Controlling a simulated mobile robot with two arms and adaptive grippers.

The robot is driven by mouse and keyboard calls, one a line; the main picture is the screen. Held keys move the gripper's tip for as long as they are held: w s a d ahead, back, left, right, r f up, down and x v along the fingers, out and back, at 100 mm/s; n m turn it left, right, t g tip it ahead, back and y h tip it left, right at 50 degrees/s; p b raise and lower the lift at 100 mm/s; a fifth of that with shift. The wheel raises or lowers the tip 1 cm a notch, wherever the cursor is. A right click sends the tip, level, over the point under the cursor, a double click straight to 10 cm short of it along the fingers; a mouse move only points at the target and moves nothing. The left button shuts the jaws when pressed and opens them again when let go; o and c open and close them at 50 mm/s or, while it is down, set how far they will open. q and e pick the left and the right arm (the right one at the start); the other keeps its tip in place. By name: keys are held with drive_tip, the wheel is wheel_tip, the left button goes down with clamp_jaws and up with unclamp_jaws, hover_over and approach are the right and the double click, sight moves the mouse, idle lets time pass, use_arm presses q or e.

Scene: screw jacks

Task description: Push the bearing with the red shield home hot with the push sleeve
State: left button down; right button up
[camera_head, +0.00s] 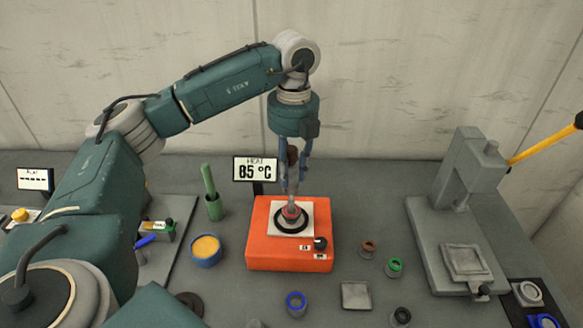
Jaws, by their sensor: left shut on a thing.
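Whether the bearing touches the plate is unclear. I cannot pick out the push sleeve for certain. My right gripper is not in view.
The orange heater (262,250) has a sign (255,168) reading about 85 °C behind it. A grey press (455,190) stands at the right. A yellow-filled pot (206,249) is left.

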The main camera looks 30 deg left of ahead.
sight(291, 192)
use_arm(q)
drive_tip(key=shift+f, duration=0.5)
drive_tip(key=shift+f+b, duration=0.35)
drive_tip(key=shift+b, duration=0.1)
drive_tip(key=shift+f, duration=0.35)
drive_tip(key=shift+f+b, duration=0.9)
drive_tip(key=shift+f, duration=0.05)
drive_tip(key=shift+f+b, duration=0.45)
drive_tip(key=shift+f, duration=0.2)
drive_tip(key=shift+f+b, duration=0.3)
drive_tip(key=shift+f, duration=0.25)
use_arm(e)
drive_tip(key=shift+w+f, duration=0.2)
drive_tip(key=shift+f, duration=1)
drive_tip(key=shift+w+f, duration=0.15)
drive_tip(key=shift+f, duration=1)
use_arm(q)
drive_tip(key=shift+f, duration=0.1)
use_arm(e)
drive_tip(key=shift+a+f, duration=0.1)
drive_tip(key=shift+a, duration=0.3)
